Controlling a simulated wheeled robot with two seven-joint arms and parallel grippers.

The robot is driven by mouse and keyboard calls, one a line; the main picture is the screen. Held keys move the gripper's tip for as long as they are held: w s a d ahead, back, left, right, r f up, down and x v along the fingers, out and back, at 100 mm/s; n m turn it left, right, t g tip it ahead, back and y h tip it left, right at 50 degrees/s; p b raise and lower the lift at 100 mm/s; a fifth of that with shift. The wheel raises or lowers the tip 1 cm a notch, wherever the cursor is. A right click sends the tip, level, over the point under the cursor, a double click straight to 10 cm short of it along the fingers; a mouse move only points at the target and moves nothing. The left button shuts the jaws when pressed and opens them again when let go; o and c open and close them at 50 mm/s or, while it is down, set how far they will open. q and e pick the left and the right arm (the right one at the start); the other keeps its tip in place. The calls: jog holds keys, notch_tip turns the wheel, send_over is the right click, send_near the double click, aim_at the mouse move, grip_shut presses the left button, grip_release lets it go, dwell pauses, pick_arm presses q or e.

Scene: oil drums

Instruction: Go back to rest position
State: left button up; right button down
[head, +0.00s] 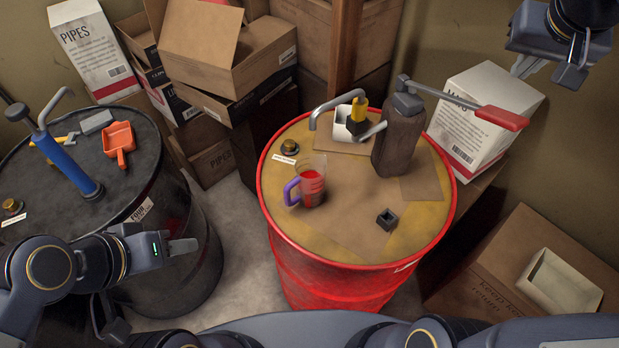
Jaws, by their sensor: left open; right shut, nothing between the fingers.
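My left gripper (158,282) is at the lower left, in front of the black drum (180,255), open and with nothing in it. My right gripper (547,72) is at the upper right, raised near the wall and above the white carton, shut and empty. Both grippers are apart from the things on the drums. The red drum (330,284) stands in the middle. On its top are a measuring jug (312,186) with red liquid and a purple handle, a dark pump (399,142) with a red lever, and a small dark square piece (386,219).
A blue hand pump (66,160) and an orange scoop (119,140) are on the black drum. Cardboard boxes (237,60) are stacked behind. A white carton (485,118) stands right of the red drum. A cardboard box (515,262) with a white tray (562,284) is at lower right.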

dwell(0.5)
pick_arm(q)
notch_tip(320, 180, down, 4)
jog(key=b, duration=0.4)
jog(key=shift+f, duration=0.25)
pick_arm(e)
jog(key=s+a+f+n+y, duration=0.1)
jog(key=s+a+f, duration=0.3)
jog(key=f, duration=0.4)
jog(key=s+a+f+y, duration=0.3)
jog(key=s+a+f, duration=0.2)
jog(key=s+f, duration=0.2)
jog(key=s+a+f+n+y, duration=0.1)
jog(key=s+a+f, duration=0.4)
jog(key=f, duration=0.4)
jog(key=shift+s+f+n+y, duration=0.3)
jog(key=shift+s+f+y, duration=0.1)
jog(key=shift+s, duration=0.3)
pick_arm(q)
jog(key=shift+o, duration=0.4)
